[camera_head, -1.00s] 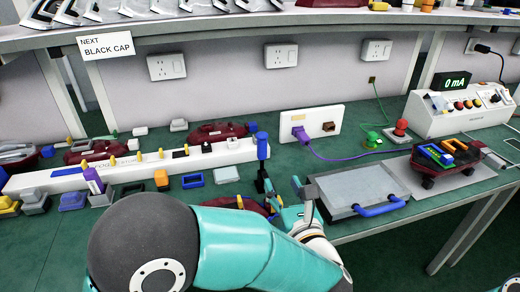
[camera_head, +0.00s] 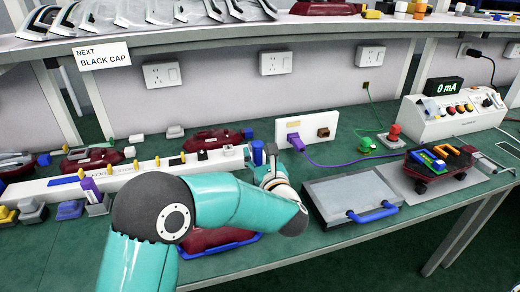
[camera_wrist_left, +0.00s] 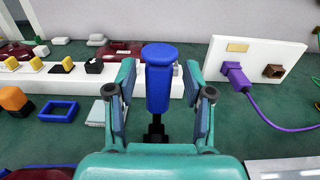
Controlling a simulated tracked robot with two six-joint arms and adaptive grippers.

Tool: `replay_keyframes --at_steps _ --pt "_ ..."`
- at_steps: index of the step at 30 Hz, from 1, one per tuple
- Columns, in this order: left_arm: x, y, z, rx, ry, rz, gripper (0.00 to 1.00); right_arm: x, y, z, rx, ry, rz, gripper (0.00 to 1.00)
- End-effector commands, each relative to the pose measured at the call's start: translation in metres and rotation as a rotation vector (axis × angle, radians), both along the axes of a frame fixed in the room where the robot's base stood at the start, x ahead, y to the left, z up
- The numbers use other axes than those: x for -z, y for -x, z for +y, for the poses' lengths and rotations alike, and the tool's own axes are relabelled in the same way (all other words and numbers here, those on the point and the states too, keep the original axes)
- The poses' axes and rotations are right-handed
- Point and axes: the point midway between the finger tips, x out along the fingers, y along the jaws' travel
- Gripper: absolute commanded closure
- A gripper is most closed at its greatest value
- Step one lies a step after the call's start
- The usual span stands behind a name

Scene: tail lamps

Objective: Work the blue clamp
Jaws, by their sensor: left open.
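The blue clamp (camera_wrist_left: 159,80) stands upright in the left wrist view, with a round blue top, a blue grip and a black lower part. In the head view only some of its blue handle (camera_head: 257,152) shows; my arm hides its base. My left gripper (camera_wrist_left: 160,100) is open, with one finger on each side of the blue grip. Gaps show between the fingers and the grip in the wrist view. In the head view my left gripper (camera_head: 268,158) is at the clamp, partly hidden by its own wrist. My right gripper is not in view.
A white rail (camera_wrist_left: 60,75) runs behind the clamp. A white socket panel (camera_head: 306,127) with a purple plug and cable stands to its right. A maroon lamp (camera_head: 212,238) lies partly under my arm.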

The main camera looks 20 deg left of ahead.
Motion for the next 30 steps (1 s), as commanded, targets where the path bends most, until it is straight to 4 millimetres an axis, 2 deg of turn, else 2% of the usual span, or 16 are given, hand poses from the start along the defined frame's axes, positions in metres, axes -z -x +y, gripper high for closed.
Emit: replay_keyframes --at_steps 5,14,23,29,30 --pt "0.000 -0.010 0.007 0.000 -0.001 0.001 0.48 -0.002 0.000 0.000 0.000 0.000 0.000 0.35" --pt "0.000 -0.011 0.008 0.000 -0.001 0.001 0.50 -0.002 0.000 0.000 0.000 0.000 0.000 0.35" --pt "0.000 -0.011 0.008 0.001 -0.001 0.001 1.00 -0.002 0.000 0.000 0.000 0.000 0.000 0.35" --pt "0.000 -0.011 0.007 0.002 -0.001 0.001 1.00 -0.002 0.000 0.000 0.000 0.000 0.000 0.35" --pt "0.000 -0.012 -0.007 0.010 -0.001 0.000 1.00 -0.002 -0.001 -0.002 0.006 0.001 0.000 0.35"
